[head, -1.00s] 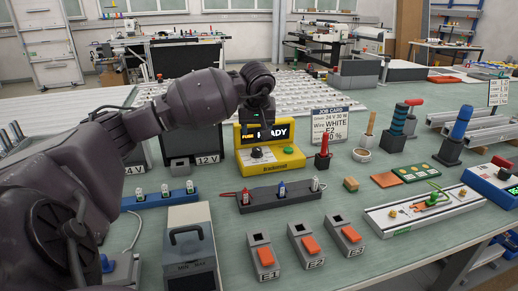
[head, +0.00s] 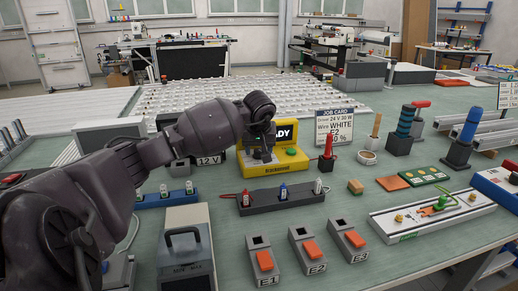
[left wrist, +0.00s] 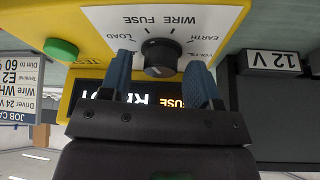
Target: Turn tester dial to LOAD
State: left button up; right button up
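The yellow tester (head: 284,166) stands mid-table, with a lit display reading READY partly hidden by my arm in the head view. Its black round dial (left wrist: 160,57) shows in the left wrist view, upside down, with the printed words LOAD (left wrist: 118,41), WIRE, FUSE, EARTH and VOLTS around it. A small white mark shows on the dial, but I cannot tell which label it points at. My left gripper (head: 262,154) is at the tester's front. In the wrist view its two blue-grey fingers are apart, one on each side of the dial, with gaps visible. My right gripper is not in view.
A green button (left wrist: 61,50) sits beside the dial. The job card (head: 334,126) and a red-handled tool (head: 326,163) stand right of the tester. A 12 V box (head: 208,160) is left.

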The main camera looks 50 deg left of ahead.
pick_arm(q)
jog(key=c, duration=0.8)
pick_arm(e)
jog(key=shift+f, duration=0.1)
